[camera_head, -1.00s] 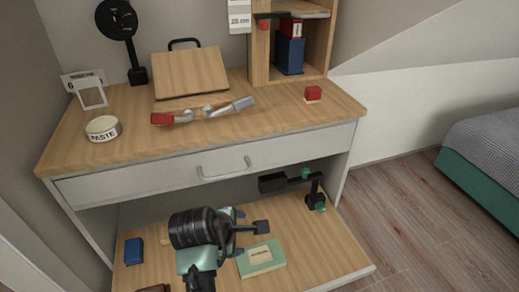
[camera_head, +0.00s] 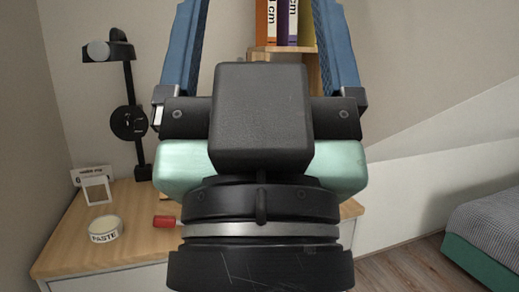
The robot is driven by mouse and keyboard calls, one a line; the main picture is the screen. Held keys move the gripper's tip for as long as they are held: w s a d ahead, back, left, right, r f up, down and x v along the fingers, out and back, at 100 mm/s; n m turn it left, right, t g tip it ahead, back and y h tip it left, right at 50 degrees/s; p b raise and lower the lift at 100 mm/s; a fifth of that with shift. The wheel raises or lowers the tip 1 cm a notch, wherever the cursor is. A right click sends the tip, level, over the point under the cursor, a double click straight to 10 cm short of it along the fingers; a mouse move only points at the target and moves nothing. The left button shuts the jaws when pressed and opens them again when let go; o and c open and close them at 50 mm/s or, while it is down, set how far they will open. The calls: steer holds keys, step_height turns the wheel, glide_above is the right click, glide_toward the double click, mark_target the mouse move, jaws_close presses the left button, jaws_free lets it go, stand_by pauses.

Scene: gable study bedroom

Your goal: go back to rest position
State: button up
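My gripper (camera_head: 260,40) is raised close in front of the camera and fills the middle of the view. Its two long blue fingers point upward and stand wide apart, and their tips run out of the top of the picture. Nothing is held between them; the shelf and books seen through the gap are farther back. My gripper's body hides much of the desk (camera_head: 65,240).
A black lamp (camera_head: 128,120), a small white calendar stand (camera_head: 97,188) and a paste tin (camera_head: 105,229) stand at the desk's left. A red-ended object (camera_head: 164,221) shows partly. Books (camera_head: 284,24) stand on the shelf (camera_head: 313,70). A bed (camera_head: 490,235) is at right, with floor before it.

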step_height(320, 180, up, 34)
steer(key=p, duration=3.1)
steer(key=shift+f, duration=0.2)
steer(key=shift+w+a, duration=0.1)
